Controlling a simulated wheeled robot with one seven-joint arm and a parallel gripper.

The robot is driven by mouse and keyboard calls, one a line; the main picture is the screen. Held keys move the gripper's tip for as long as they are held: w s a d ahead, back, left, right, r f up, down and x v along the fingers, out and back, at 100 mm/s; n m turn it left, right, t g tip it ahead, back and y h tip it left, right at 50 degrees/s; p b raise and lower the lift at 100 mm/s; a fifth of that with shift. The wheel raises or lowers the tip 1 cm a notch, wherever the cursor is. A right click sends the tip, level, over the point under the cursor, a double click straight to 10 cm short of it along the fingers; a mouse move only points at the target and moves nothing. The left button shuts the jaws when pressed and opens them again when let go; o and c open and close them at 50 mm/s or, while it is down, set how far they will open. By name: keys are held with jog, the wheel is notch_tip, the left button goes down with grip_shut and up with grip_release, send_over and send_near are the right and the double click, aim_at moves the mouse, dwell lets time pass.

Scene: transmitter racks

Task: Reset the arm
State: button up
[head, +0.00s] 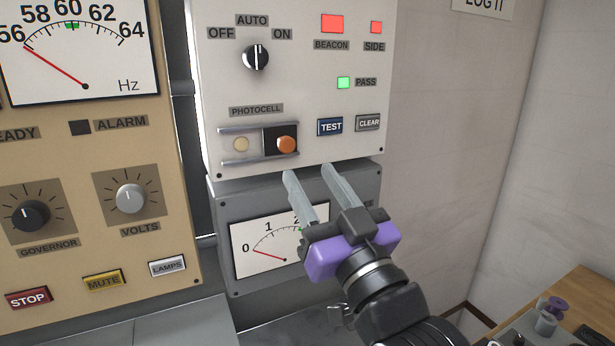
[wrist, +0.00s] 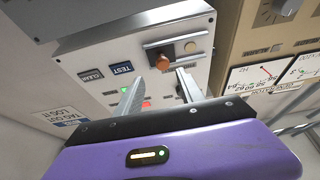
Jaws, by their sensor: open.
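My gripper (head: 305,175) is open, with two grey fingers apart and nothing between them. In the head view it is in front of the lower edge of the white beacon panel (head: 308,80), below the photocell slider's orange knob (head: 286,144). The gripper body is purple and black and covers part of the small grey meter box (head: 226,215) beneath. In the wrist view, the fingertips (wrist: 162,75) point toward the panel, and the orange knob (wrist: 162,63) shows close to them. I cannot tell whether the fingers touch anything.
A tan generator panel (head: 90,230) with dials, knobs and buttons is at the left. A wooden table (head: 575,310) with small items is at the lower right. The bare wall (head: 450,120) right of the panel leaves free room.

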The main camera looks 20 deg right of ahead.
dwell(0.4)
jog(key=s+f+g, duration=0.7)
jog(key=s+f, duration=2.6)
jog(key=s, duration=0.3)
jog(key=shift+s+f+g, duration=0.15)
jog(key=shift+f+g, duration=0.15)
jog(key=shift+a, duration=0.1)
